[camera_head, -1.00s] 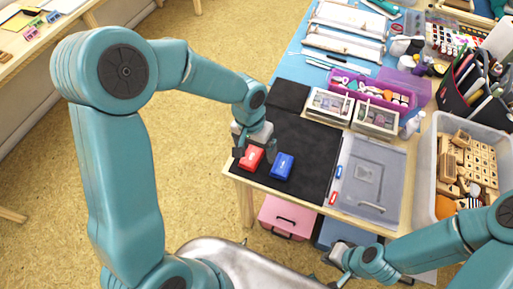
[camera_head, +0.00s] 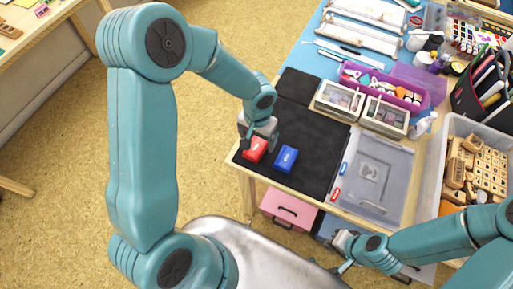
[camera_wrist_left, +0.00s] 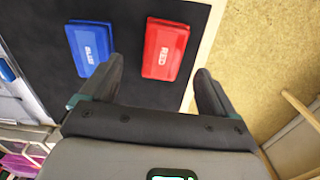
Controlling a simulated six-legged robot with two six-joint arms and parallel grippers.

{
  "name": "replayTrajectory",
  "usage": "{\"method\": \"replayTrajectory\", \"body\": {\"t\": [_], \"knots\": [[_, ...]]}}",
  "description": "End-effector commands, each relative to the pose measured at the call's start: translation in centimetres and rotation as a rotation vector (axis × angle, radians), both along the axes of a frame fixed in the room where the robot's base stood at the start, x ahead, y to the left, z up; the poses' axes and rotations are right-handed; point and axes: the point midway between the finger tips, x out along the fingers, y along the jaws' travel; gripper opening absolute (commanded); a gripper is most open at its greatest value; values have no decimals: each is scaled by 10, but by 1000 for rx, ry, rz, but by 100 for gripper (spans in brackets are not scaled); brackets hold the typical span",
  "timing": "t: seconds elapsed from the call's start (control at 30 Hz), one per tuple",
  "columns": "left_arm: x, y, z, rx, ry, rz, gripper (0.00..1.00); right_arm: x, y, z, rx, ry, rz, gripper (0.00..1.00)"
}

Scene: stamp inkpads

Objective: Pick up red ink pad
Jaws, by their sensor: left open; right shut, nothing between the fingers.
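The red ink pad (camera_head: 254,149) lies on the black mat (camera_head: 318,137) near the table's front left corner. In the left wrist view the red ink pad (camera_wrist_left: 165,50) lies ahead, between the lines of the two fingers. The blue ink pad (camera_head: 286,159) lies just to its right, and in the left wrist view the blue ink pad (camera_wrist_left: 90,47) is left of the red one. My left gripper (camera_head: 258,137) is open above the red pad; in the wrist view its fingers (camera_wrist_left: 160,85) are spread with nothing between them. My right gripper (camera_head: 343,250) is shut and empty below the table's front edge.
A grey lidded box (camera_head: 374,178) lies right of the mat, with small red and blue items beside it. Behind are clear-topped boxes (camera_head: 386,116) and a purple tray (camera_head: 398,92). A bin of wooden stamps (camera_head: 448,205) stands at the right. The mat behind the pads is clear.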

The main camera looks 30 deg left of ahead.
Motion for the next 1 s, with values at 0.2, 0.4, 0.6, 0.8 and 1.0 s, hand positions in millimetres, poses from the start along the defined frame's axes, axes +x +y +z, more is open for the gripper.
{"method": "replayTrajectory", "body": {"t": [0.2,0.4,0.6,0.8,1.0], "knots": [[-2,3,-32,-1,6,-1,89,0,0,7,0,0,0,0],[0,2,-51,-1,0,-1,89,0,0,5,0,0,0,0],[1,3,-51,-1,0,0,89,0,0,5,0,0,0,0],[0,2,-51,-1,0,0,27,0,0,5,0,0,0,0],[0,3,-51,0,0,0,27,0,0,5,0,0,0,0]]}}
